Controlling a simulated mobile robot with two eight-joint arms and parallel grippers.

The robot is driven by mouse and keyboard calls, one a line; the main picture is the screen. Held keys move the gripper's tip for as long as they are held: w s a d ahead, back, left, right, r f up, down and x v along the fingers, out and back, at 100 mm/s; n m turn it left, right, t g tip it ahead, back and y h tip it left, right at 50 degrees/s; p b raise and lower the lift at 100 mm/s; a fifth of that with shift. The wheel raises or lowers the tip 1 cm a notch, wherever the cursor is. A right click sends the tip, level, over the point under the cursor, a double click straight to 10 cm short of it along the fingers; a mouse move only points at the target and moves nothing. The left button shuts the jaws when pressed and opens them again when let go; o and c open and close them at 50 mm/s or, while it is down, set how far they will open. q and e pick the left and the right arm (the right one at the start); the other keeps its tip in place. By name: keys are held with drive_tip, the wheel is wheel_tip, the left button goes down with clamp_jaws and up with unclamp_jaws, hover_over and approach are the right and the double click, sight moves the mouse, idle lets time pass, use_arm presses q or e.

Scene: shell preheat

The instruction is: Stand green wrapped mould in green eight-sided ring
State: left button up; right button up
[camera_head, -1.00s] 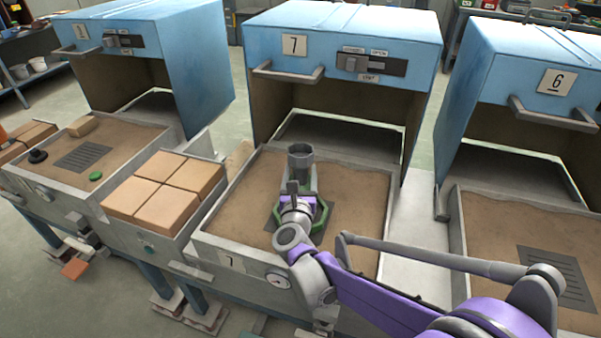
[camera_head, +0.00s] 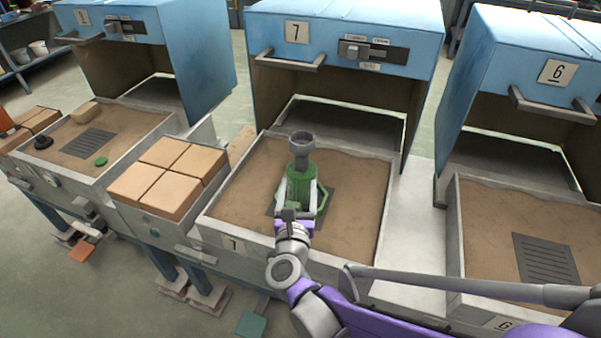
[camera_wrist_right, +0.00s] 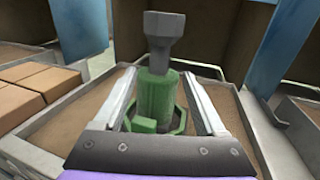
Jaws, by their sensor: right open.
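The green wrapped mould (camera_head: 299,184), with a grey cup-shaped top (camera_head: 302,146), stands upright in the sand bed of station 7. The green eight-sided ring (camera_head: 322,203) is around its foot, over a dark slotted grate; the near part of the ring is hidden by my gripper. The mould also shows in the right wrist view (camera_wrist_right: 156,95), with the ring (camera_wrist_right: 182,122) around its base. My right gripper (camera_head: 300,197) is open, its fingers on either side of the mould; in the wrist view a gap shows beside the mould. My left gripper is not in view.
The blue hood (camera_head: 345,30) of station 7 stands open behind the bed. Tan blocks (camera_head: 165,180) fill a tray to the left. Station 6's sand bed (camera_head: 490,230) is at right. A small green disc (camera_head: 101,161) lies on the left bed.

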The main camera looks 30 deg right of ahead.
drive_tip(key=s+a+f+n+y, duration=0.15)
drive_tip(key=a+n+y, duration=0.5)
drive_tip(key=n, duration=0.65)
drive_tip(key=s+a+f+n+y, duration=0.15)
drive_tip(key=a+n+y, duration=0.45)
drive_tip(key=n, duration=0.7)
drive_tip(key=s+d+f+n+g+h, duration=0.1)
drive_tip(key=s+d+f+n+g, duration=0.1)
drive_tip(key=s+f+n+g, duration=0.55)
drive_tip(key=s+d+f+n+g+h, duration=0.2)
drive_tip(key=s+f+n+g, duration=0.15)
drive_tip(key=s+n, duration=0.7)
use_arm(q)
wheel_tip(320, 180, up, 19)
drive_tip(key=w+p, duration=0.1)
drive_tip(key=p, duration=1.5)
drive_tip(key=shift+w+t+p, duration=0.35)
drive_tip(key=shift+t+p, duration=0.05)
use_arm(e)
wheel_tip(320, 180, up, 18)
drive_tip(key=m+t, duration=0.1)
drive_tip(key=shift+w+a+r, duration=0.15)
drive_tip(key=shift+w, duration=0.25)
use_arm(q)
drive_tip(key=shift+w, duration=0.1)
use_arm(e)
drive_tip(key=shift+w+y, duration=0.1)
drive_tip(key=shift+y, duration=0.15)
